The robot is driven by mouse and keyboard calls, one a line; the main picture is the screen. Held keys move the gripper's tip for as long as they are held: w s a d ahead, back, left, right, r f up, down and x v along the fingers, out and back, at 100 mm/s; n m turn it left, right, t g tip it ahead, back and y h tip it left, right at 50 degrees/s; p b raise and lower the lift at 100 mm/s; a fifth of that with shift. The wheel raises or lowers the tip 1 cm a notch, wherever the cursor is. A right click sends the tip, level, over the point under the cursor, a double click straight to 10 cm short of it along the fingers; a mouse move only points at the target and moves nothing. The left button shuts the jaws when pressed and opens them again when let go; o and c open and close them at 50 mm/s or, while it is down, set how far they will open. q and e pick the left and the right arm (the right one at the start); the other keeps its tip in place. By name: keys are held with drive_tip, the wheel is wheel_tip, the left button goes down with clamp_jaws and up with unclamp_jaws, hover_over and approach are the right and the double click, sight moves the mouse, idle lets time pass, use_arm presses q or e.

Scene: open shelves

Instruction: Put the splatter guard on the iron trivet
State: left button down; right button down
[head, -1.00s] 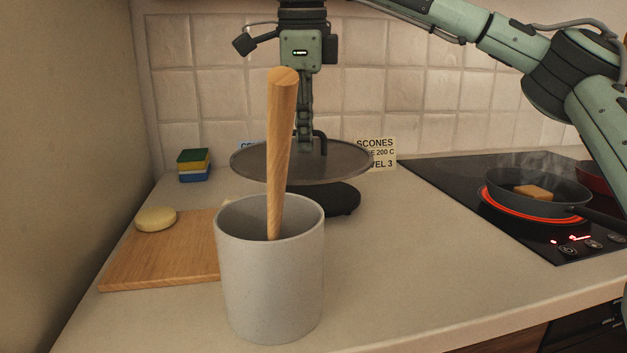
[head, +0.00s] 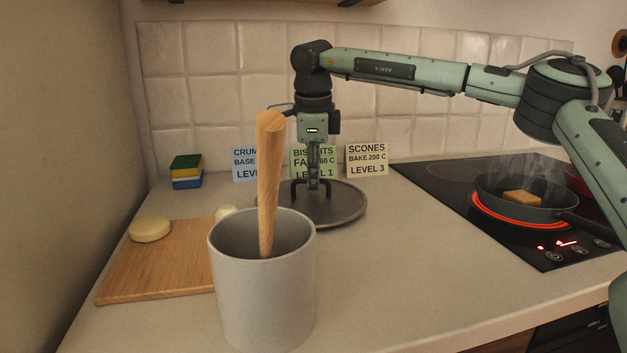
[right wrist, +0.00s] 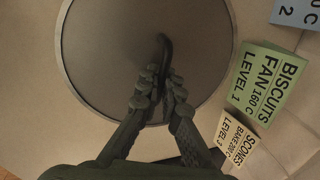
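The splatter guard (head: 345,211) is a round grey disc with a dark arched handle, lying level and low over the counter behind the grey crock. My right gripper (head: 313,188) points straight down at its middle, fingers shut on the handle. In the right wrist view the fingers (right wrist: 160,84) close around the handle above the guard (right wrist: 105,45). The iron trivet is hidden, apparently beneath the disc; I cannot tell whether the disc touches it. My left gripper is not in view.
A grey crock (head: 262,300) with a wooden handle stands in front, overlapping the guard's left side. A cutting board (head: 150,275) is at left. Recipe cards (head: 367,160) stand behind. A steaming pan (head: 535,207) sits on a glowing hob (head: 440,195) at right. Counter right of the crock is clear.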

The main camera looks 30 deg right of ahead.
sight(313, 202)
drive_tip(key=c, duration=1.7)
unclamp_jaws()
drive_tip(key=shift+c, duration=0.2)
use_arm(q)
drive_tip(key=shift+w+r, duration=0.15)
use_arm(e)
drive_tip(key=shift+o, duration=0.2)
